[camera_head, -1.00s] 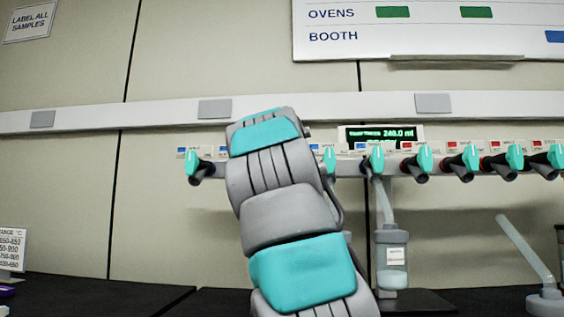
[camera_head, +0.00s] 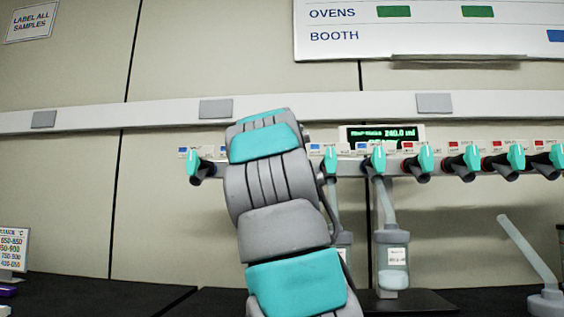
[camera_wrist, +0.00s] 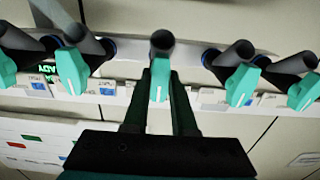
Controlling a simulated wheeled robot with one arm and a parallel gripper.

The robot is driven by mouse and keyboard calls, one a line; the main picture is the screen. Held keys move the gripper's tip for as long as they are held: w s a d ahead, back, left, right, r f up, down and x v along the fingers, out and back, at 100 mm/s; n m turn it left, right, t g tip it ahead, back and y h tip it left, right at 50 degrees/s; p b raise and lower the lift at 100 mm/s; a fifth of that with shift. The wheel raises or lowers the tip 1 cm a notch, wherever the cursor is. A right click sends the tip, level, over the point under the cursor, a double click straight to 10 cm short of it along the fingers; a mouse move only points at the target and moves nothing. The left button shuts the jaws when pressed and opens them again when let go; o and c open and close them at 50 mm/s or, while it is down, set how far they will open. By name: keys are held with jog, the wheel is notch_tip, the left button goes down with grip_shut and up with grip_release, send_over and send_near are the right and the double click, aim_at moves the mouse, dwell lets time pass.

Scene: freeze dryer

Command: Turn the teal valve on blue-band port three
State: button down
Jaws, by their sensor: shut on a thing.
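In the wrist view my gripper (camera_wrist: 160,97) has its two dark fingers on either side of a teal valve (camera_wrist: 160,76) on a dark port stub, and is shut on it. This valve is third from the right in that view, with a white line running along its handle. Other teal valves flank it, one to the left (camera_wrist: 70,70) and one to the right (camera_wrist: 240,84). Blue tags (camera_wrist: 107,91) mark this stretch of the rail. In the head view my arm hides the gripper and the held valve; the leftmost valve (camera_head: 194,166) shows beside it.
A flask (camera_head: 392,262) hangs by a tube from a blue-tagged port right of my arm, with another partly hidden behind the arm. Red-tagged ports (camera_head: 470,160) continue rightward. A green-lit display (camera_head: 382,134) sits above the rail. A dark bench (camera_head: 90,293) lies below.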

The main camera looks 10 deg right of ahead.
dwell(0.3)
jog(key=c, duration=0.7)
grip_release()
jog(key=b+v, duration=0.2)
jog(key=v, duration=0.5)
jog(key=shift+s+a, duration=0.1)
jog(key=shift+s, duration=0.25)
